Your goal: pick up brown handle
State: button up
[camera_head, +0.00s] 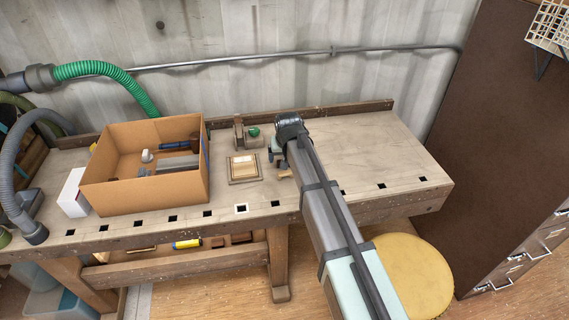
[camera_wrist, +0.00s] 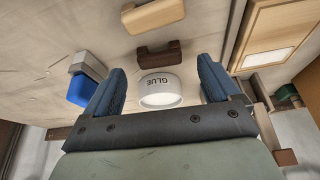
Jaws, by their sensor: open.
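The brown handle (camera_wrist: 160,54) lies on the bench top in the wrist view, just beyond a round white glue container (camera_wrist: 160,92). My gripper (camera_wrist: 160,67) is open, with one blue finger on each side of the glue container. The brown handle is ahead of the fingers, and nothing shows as gripped. A light wooden handle (camera_wrist: 153,16) lies beyond the brown one. In the head view my gripper (camera_head: 274,151) is over the middle of the bench, and a light wooden handle (camera_head: 285,174) shows beside my arm. I cannot make out the brown handle there.
A wooden frame with a pale panel (camera_head: 244,168) lies left of my gripper. A cardboard box (camera_head: 145,195) with tools stands further left. A grey and blue object (camera_wrist: 84,85) is left of the fingers in the wrist view. The bench's right side (camera_head: 385,150) is clear.

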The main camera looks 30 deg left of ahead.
jog(key=shift+x, duration=1.55)
jog(key=shift+r, duration=0.1)
jog(key=shift+c, duration=0.3)
jog(key=c, duration=1.1)
